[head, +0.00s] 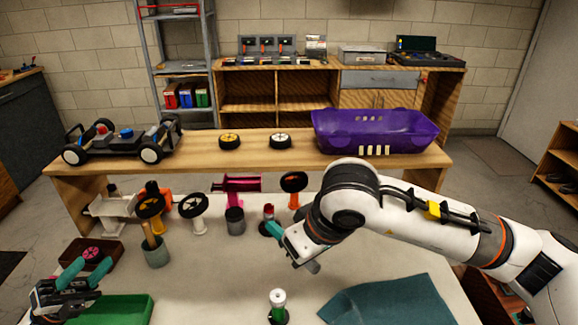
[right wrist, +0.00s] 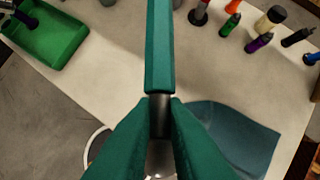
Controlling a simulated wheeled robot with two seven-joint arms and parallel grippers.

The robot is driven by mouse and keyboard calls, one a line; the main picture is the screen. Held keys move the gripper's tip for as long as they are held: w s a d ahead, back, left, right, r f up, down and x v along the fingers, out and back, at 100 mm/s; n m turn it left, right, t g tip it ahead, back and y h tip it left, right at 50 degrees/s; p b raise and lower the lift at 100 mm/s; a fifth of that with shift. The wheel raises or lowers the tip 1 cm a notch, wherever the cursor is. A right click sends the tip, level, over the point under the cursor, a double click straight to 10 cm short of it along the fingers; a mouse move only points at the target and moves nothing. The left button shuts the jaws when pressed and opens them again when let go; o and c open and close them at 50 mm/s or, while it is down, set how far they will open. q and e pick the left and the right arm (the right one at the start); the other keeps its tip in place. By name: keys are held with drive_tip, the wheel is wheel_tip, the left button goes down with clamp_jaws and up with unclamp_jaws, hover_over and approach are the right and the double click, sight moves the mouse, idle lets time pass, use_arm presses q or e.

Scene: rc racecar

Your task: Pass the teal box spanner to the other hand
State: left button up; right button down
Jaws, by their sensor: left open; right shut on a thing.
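The teal box spanner (right wrist: 160,48) shows in the right wrist view as a long teal bar with a dark metal shaft at its near end. My right gripper (right wrist: 160,104) is shut on that shaft, and the bar points away from the fingers. In the head view my right gripper (head: 278,232) is above the middle of the white table, with teal showing at its tip; I cannot tell finger from spanner there. My left gripper (head: 88,282) is open and empty at the far left, beside the green tray (head: 135,308), well apart from the spanner.
A teal cloth (head: 395,302) and a white-topped tool (head: 278,300) are in front. A raised shelf bears the car chassis (head: 120,140) and purple basket (head: 375,130).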

use_arm(q)
drive_tip(key=w+d+r+m+g+y, duration=0.1)
drive_tip(key=d+r+m+g+y, duration=0.2)
drive_tip(key=d, duration=0.9)
drive_tip(key=w+d+r+m+g+y, duration=0.2)
drive_tip(key=d+m+g+y, duration=0.3)
drive_tip(key=d+m+g, duration=0.5)
drive_tip(key=w+d+r+m+g+y, duration=0.2)
drive_tip(key=d+r+m+g+y, duration=0.2)
drive_tip(key=d+m+g, duration=0.3)
drive_tip(key=shift+d+m, duration=0.95)
drive_tip(key=shift+d, duration=0.95)
drive_tip(key=shift+d+m, duration=0.95)
drive_tip(key=shift+d, duration=0.95)
use_arm(e)
drive_tip(key=shift+d, duration=0.1)
use_arm(q)
drive_tip(key=w+d+r+m+t+y, duration=0.1)
drive_tip(key=w+r+m+t+y, duration=0.55)
drive_tip(key=y, duration=0.65)
wheel_tip(320, 180, down, 11)
drive_tip(key=s+a+n+t, duration=0.1)
drive_tip(key=s+t, duration=0.1)
drive_tip(key=shift+s+a+y, duration=0.3)
